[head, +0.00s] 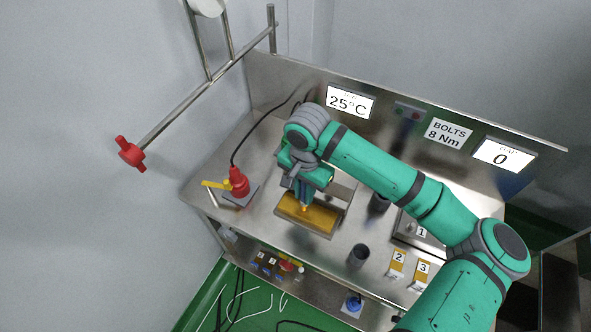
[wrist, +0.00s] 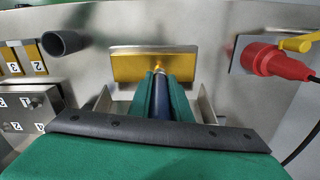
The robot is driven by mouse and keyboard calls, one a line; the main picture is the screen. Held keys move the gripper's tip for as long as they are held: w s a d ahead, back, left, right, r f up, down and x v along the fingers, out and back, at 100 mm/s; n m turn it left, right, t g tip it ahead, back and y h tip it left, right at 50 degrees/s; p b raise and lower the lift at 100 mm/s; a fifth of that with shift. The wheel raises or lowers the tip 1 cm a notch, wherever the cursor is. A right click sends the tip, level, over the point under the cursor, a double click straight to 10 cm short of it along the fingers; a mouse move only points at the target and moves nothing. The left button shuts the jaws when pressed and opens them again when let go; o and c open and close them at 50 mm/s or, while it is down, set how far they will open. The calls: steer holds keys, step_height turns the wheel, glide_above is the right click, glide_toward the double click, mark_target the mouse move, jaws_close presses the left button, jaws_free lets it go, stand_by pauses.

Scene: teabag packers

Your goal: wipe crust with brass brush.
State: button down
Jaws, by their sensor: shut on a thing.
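My gripper (head: 303,193) is shut on the brass brush, above the steel bench. In the wrist view the brush (wrist: 160,92) shows as a dark blue handle between the green fingers (wrist: 162,88), with a small yellow tip pointing at the plate. The yellow-brown plate (head: 310,215) sits in a steel frame just below the gripper; it also shows in the wrist view (wrist: 140,66). The brush tip is at or very near the plate's edge; I cannot tell whether it touches. No separate crust can be made out on the plate's surface.
A red plug (head: 238,182) with a yellow lever and black cable stands at left. Dark cups (head: 358,257) stand to the right, near numbered yellow blocks (head: 397,262). A back panel with displays (head: 350,101) bounds the bench (head: 262,135). A red-handled pipe (head: 130,152) juts out at left.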

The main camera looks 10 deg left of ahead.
steer(key=shift+w+a+r, duration=0.1)
steer(key=shift+w+a, duration=0.1)
steer(key=shift+a, duration=0.4)
steer(key=shift+w+a, duration=0.15)
steer(key=shift+a, duration=0.4)
step_height(320, 180, up, 8)
steer(key=shift+w+d, duration=0.1)
